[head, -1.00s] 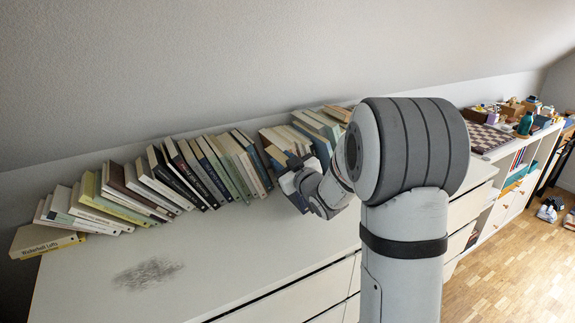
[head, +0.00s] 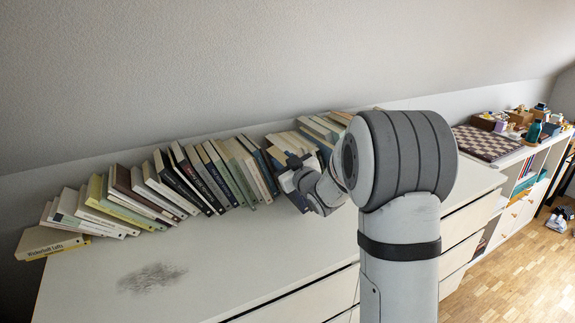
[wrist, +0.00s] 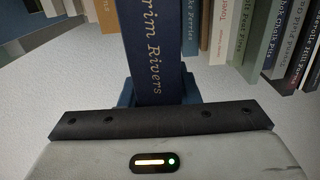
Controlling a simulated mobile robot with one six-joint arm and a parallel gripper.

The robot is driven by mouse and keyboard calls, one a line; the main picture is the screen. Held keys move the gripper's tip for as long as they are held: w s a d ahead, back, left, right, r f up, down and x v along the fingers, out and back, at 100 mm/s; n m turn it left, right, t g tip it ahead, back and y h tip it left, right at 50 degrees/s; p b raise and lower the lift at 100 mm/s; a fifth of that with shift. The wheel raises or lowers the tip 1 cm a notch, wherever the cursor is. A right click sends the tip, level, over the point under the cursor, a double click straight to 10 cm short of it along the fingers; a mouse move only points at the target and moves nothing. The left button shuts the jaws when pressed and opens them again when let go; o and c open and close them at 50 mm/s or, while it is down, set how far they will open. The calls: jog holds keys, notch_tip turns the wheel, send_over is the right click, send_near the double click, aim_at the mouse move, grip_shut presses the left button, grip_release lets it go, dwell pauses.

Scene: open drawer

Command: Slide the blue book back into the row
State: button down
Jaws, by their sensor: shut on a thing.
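The blue book (wrist: 157,38), with "Grim Rivers"-like lettering only partly readable on its spine, stands between the jaws of my gripper (wrist: 158,88). The row of books (head: 205,178) leans along the wall on the dresser top. In the wrist view, books flank the blue one on both sides, and its spine juts out toward me. Its far end is hidden.
The white dresser top (head: 230,260) is clear in front of the row, apart from a grey smudge (head: 150,277). A pale book (head: 48,243) lies nearly flat at the left end. A chessboard (head: 487,143) and small objects are on the right shelf.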

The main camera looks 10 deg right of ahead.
aim_at(274, 150)
jog(key=shift+w+a, duration=0.2)
jog(key=shift+w, duration=0.5)
jog(key=shift+b+x, duration=0.4)
jog(key=shift+x, duration=1.45)
jog(key=shift+w+a, duration=0.1)
jog(key=shift+x, duration=0.8)
jog(key=c, duration=1)
grip_release()
jog(key=shift+f, duration=0.15)
